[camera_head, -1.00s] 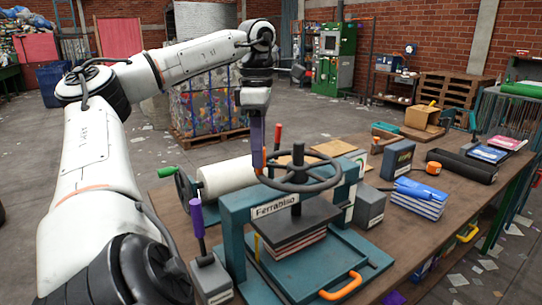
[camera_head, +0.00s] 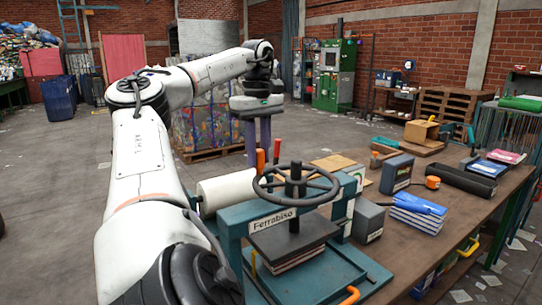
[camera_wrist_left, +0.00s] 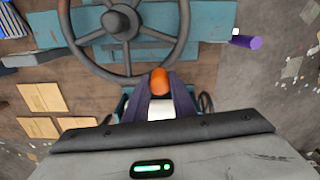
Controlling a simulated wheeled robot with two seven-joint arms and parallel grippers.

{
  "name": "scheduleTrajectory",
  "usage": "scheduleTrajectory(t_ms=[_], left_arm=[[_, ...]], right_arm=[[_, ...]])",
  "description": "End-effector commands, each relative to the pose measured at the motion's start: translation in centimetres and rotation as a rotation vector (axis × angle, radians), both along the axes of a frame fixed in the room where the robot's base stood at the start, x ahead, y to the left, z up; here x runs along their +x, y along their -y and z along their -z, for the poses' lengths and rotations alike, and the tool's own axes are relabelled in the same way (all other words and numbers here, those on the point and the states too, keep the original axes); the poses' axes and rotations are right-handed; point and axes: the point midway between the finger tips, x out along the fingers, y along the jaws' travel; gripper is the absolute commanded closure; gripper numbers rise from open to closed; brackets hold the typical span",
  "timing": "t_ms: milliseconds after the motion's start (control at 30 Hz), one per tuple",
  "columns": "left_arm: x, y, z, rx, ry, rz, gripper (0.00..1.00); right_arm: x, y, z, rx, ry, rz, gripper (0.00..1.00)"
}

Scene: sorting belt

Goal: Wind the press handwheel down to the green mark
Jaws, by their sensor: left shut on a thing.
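The teal press (camera_head: 232,217), labelled Ferrabiso, stands on the bench. Its dark handwheel (camera_head: 327,196) lies flat on top and also shows in the left wrist view (camera_wrist_left: 176,50). An orange knob (camera_head: 260,161) stands up from the wheel's rim on the far left side. My left gripper (camera_head: 259,150) points down and is shut on this knob, which shows between the fingers in the left wrist view (camera_wrist_left: 160,82). The dark press plate (camera_head: 290,236) is just above a stack of sheets (camera_head: 298,260); I cannot tell if they touch. I cannot make out a green mark. My right gripper is out of view.
A white roll (camera_head: 226,190) and an upright red handle (camera_head: 277,149) are behind the press. Bare bench (camera_head: 410,260) shows at front right.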

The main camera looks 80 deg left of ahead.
Motion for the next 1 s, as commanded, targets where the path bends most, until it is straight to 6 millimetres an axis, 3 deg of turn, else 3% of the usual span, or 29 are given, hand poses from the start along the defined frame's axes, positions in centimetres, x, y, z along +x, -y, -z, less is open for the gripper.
scheduleTrajectory(t_ms=[200, 667, 700, 767, 800, 1000], left_arm=[[-0.83, -0.94, -0.29, 0.009, 0.011, 0.032, 1.00], [-0.94, -1.06, -0.33, 0.008, 0.015, 0.040, 1.00], [-0.93, -1.05, -0.33, 0.008, 0.015, 0.040, 0.72], [-0.94, -1.05, -0.31, 0.008, 0.014, 0.040, 0.62], [-0.95, -1.02, -0.28, 0.007, 0.012, 0.040, 0.58], [-0.97, -0.94, -0.15, 0.003, 0.008, 0.042, 0.58]], right_arm=[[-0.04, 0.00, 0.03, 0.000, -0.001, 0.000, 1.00], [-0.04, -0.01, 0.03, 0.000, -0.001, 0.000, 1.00], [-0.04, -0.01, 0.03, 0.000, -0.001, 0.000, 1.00], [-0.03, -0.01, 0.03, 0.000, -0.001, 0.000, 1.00], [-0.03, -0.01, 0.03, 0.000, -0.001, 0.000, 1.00], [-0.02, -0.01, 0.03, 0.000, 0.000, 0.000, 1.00]])
